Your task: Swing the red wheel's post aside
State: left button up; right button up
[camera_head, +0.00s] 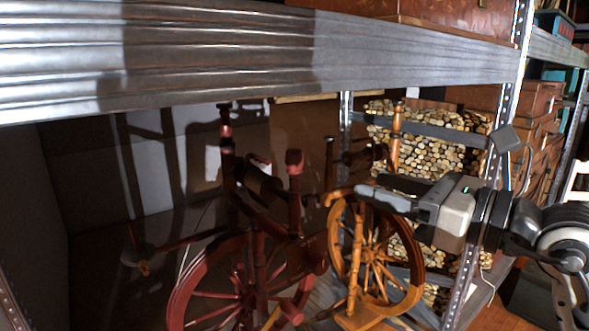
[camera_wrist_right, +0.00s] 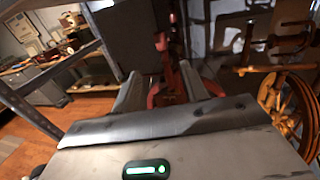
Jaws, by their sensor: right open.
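The dark red spinning wheel (camera_head: 187,295) stands on the lower shelf, left of centre. Its upright posts rise behind the rim, one with a thick red top (camera_head: 294,162). I cannot tell which post swings. In the right wrist view a red post (camera_wrist_right: 162,45) shows ahead, between the directions of the fingers. My right gripper (camera_head: 369,185) comes in from the right, open and empty, in front of the orange-brown wheel and right of the red one. Its fingers also show in the right wrist view (camera_wrist_right: 163,88), apart from the red post. My left gripper is out of view.
An orange-brown spinning wheel (camera_head: 413,293) stands close on the right; it also shows in the right wrist view (camera_wrist_right: 268,95). A metal shelf beam (camera_head: 230,55) crosses above. A perforated shelf upright (camera_head: 508,95) stands near my right arm. Stacked logs (camera_head: 440,150) lie behind.

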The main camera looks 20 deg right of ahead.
aim_at(301, 164)
jog(key=p+x, duration=0.3)
jog(key=x, duration=1.2)
jog(key=shift+w, duration=0.45)
grip_shut()
